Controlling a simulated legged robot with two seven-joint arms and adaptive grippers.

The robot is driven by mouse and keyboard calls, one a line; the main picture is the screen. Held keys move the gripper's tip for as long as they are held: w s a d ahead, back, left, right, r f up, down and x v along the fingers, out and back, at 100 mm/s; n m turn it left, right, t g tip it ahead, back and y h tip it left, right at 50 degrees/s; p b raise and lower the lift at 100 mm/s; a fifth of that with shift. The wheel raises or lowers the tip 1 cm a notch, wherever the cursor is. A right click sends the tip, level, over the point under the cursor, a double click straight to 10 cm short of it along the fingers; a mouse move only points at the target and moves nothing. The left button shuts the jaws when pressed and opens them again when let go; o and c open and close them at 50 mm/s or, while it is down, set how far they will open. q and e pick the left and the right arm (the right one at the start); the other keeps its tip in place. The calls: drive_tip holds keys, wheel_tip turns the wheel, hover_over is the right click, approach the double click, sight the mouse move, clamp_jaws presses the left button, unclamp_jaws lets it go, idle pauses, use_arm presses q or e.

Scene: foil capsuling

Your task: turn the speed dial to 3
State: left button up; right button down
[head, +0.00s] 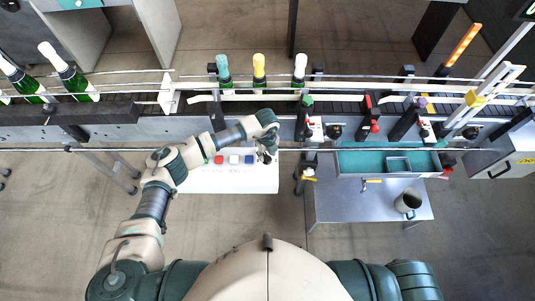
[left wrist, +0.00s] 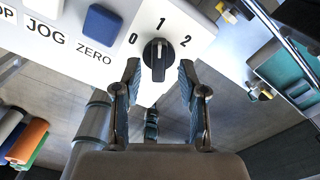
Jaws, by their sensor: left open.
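The speed dial (left wrist: 158,57) is a black knob on a white panel (left wrist: 205,28), with the marks 0, 1 and 2 printed around it. Its white pointer line appears to point up at 1. No 3 shows on the panel. My left gripper (left wrist: 160,68) is open, with one finger on each side of the dial; I cannot tell whether they touch it. In the head view my left gripper (head: 266,155) is over the right end of the panel and hides the dial. My right gripper is in neither view.
A blue button (left wrist: 102,24) labelled ZERO sits left of the dial, beside the JOG label. Behind the panel runs a conveyor with bottles, three capped in teal (head: 223,66), yellow (head: 259,66) and white (head: 300,66). A grey table (head: 335,205) with a mug (head: 408,201) stands right.

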use_arm(q)
drive_tip(key=shift+a+f, duration=0.15)
drive_tip(key=shift+f, duration=0.6)
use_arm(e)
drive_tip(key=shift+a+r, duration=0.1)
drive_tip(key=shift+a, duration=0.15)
use_arm(q)
drive_tip(key=shift+d, duration=0.2)
clamp_jaws()
drive_tip(key=shift+a, duration=0.1)
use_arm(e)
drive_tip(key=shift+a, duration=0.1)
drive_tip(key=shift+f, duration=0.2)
